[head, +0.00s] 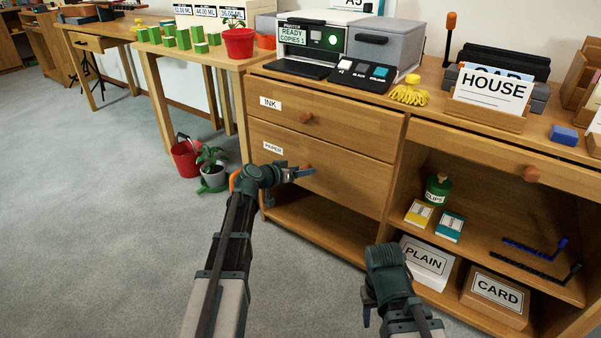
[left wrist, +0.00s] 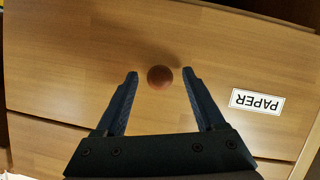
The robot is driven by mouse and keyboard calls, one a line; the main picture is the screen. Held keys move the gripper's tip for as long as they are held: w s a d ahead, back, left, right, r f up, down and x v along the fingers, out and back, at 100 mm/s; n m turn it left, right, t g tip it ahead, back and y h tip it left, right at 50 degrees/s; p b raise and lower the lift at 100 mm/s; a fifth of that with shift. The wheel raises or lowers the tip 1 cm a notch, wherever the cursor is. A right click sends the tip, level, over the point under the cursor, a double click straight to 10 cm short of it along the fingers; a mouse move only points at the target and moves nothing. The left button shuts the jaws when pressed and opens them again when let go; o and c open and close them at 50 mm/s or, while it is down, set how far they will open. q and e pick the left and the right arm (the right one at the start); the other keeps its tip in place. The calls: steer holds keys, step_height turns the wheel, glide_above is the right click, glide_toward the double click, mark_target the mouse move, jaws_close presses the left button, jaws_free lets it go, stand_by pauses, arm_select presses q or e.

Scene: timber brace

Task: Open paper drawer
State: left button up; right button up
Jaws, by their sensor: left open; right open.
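The paper drawer (head: 345,185) is closed, below the ink drawer (head: 340,133) in the wooden cabinet. Its label reads PAPER (left wrist: 257,102) in the left wrist view. Its round brown knob (left wrist: 160,77) shows between and just beyond the fingertips there. In the head view the knob (head: 307,167) is partly hidden by my left gripper (head: 303,173). That gripper is open, with a finger on either side of the knob's line, and does not grip it. My right gripper (head: 367,310) is low in front of the cabinet's open shelves, apart from the drawer; its fingers are mostly hidden.
A printer (head: 312,45) stands on the cabinet top. Open shelves at the right hold PLAIN (head: 426,260) and CARD (head: 497,291) boxes. The carpet before the drawers is clear.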

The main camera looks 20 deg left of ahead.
arm_select(q)
jaws_close()
stand_by(1.4)
